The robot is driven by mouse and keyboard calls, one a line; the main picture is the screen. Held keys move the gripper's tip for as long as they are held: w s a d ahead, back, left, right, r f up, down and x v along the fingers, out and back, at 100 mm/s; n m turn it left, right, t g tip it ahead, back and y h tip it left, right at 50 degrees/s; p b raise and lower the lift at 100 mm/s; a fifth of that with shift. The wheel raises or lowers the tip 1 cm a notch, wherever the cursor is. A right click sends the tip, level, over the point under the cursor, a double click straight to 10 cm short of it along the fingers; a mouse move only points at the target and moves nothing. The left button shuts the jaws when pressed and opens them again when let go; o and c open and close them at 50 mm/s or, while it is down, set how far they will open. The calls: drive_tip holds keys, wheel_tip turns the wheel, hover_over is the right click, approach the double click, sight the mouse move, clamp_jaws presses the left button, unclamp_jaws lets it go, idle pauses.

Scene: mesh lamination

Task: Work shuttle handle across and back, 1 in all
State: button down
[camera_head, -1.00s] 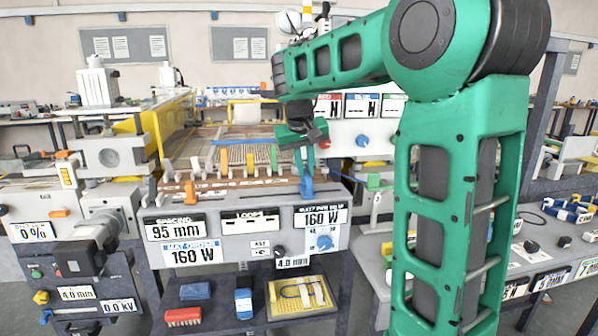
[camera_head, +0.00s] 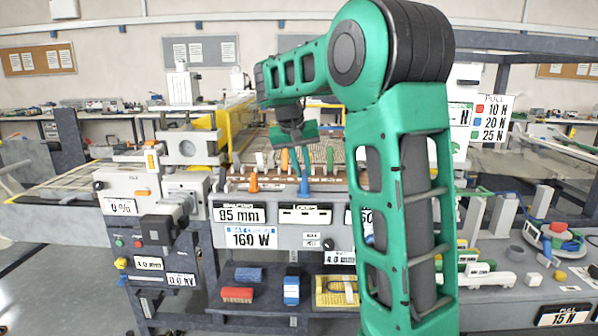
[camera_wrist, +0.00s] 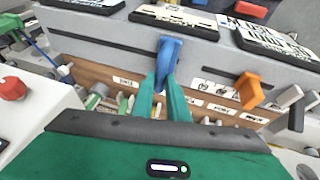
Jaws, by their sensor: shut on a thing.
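The blue shuttle handle (camera_head: 304,187) stands upright on the front rail of the loom-like machine, just above the panel labelled LOOPS. It also shows in the wrist view (camera_wrist: 169,52), at the upper middle. My gripper (camera_head: 303,172) reaches down from above and is shut on this handle. In the wrist view its green fingers (camera_wrist: 162,80) close around the handle's lower part as pictured. The gripped part is partly hidden between the fingers. An orange handle (camera_head: 253,182) stands on the same rail a short way to the left, apart from my gripper.
The display panel (camera_head: 237,213) and front face lie below the rail. Pale and green pegs (camera_head: 330,158) stand behind it. A red knob (camera_wrist: 13,86) on a white box shows at the wrist view's left. Brushes (camera_head: 237,294) and a yellow tray (camera_head: 336,291) sit on the shelf below.

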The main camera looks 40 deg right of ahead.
drive_tip(key=shift+w+a, duration=0.2)
drive_tip(key=shift+a, duration=0.15)
drive_tip(key=c, duration=1.7)
unclamp_jaws()
drive_tip(key=shift+a, duration=0.1)
drive_tip(key=v, duration=1)
drive_tip(key=shift+r, duration=0.4)
